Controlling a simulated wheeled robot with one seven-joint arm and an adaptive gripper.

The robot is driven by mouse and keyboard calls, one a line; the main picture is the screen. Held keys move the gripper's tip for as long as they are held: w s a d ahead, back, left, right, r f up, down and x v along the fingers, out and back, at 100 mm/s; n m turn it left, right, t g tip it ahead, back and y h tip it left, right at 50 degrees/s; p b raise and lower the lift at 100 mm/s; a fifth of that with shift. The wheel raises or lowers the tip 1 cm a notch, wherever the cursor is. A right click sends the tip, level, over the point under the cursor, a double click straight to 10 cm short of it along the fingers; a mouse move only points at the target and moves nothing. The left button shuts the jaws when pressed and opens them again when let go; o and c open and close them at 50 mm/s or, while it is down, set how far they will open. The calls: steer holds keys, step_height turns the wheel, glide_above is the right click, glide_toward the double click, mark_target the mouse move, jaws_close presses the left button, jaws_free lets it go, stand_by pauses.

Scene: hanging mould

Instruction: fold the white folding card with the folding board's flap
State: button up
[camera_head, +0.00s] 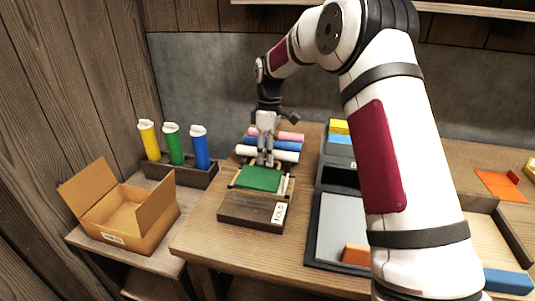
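The folding board (248,212) is a dark wooden block with a FOLD label on its front right, standing on the wooden table. A green panel (260,179), which looks like its flap, lies over the top. A pale strip (284,187) shows along the panel's right side; I cannot tell whether it is the white folding card or part of the board. No other part of a white card shows clearly. My gripper (265,163) points down at the back edge of the green panel. Its fingers are too small to tell whether they are open, shut or touching the panel.
Pink, blue and white rolls (283,154) lie just behind the gripper. A dark tray (323,240) stands to the right, partly behind my arm. An open cardboard box (118,222) and a rack (205,177) with yellow, green and blue bottles stand at left.

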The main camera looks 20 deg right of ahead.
jaws_close()
steer(key=shift+r, duration=0.1)
